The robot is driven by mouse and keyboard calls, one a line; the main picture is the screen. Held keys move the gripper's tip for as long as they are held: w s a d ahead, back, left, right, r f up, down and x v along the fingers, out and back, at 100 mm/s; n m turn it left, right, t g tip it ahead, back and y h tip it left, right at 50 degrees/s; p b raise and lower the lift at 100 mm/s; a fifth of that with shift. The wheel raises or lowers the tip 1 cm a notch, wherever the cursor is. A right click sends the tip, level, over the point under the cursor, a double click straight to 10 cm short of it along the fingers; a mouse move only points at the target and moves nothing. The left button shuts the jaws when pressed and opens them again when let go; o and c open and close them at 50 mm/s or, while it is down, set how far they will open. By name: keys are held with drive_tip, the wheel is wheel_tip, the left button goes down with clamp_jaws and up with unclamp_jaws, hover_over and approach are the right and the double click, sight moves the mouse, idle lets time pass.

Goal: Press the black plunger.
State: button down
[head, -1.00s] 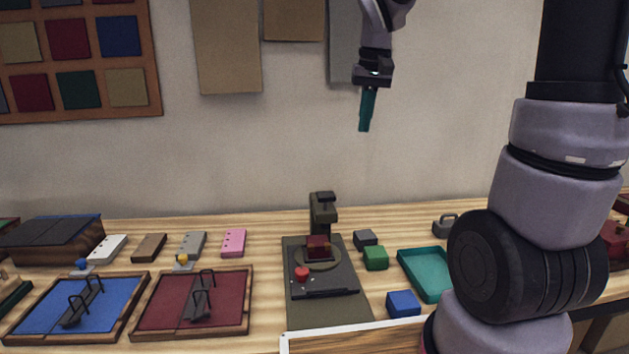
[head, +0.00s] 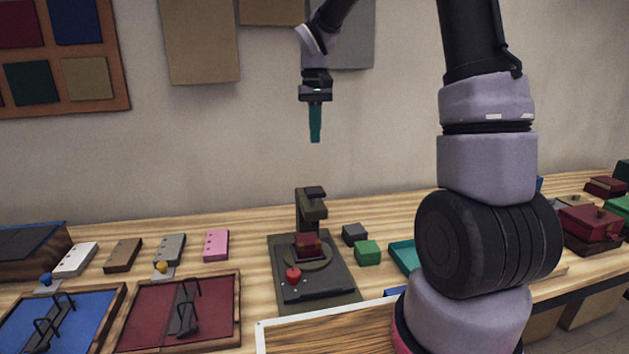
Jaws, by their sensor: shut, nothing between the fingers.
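A dark press (head: 312,282) stands on the bench in the head view, with an upright post at its back. A black block on top of the post's arm (head: 315,192) looks like the plunger. A dark red block (head: 306,244) sits on the round plate below that arm. A red button (head: 293,273) is on the base's front left. My gripper (head: 315,141) points straight down with its teal fingers shut and empty. In the picture it is directly above the press head, apart from it; the depth between them is hard to tell.
Grey (head: 355,234) and green (head: 367,252) blocks and a teal tray (head: 404,256) lie right of the press. A dark red framed panel (head: 155,314) and a pink piece (head: 216,245) lie left. My arm hides part of the bench at right.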

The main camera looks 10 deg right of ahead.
sight(316, 190)
wheel_tip(316, 190, down, 14)
drive_tip(key=shift+r, duration=0.15)
idle(0.5)
wheel_tip(316, 190, down, 3)
drive_tip(key=shift+s+f, duration=0.1)
drive_tip(key=shift+f, duration=0.05)
drive_tip(key=shift+s+f, duration=0.15)
drive_tip(key=shift+f, duration=0.05)
drive_tip(key=shift+d, duration=0.1)
drive_tip(key=shift+r, duration=0.35)
wheel_tip(316, 190, up, 14)
drive_tip(key=shift+w, duration=0.2)
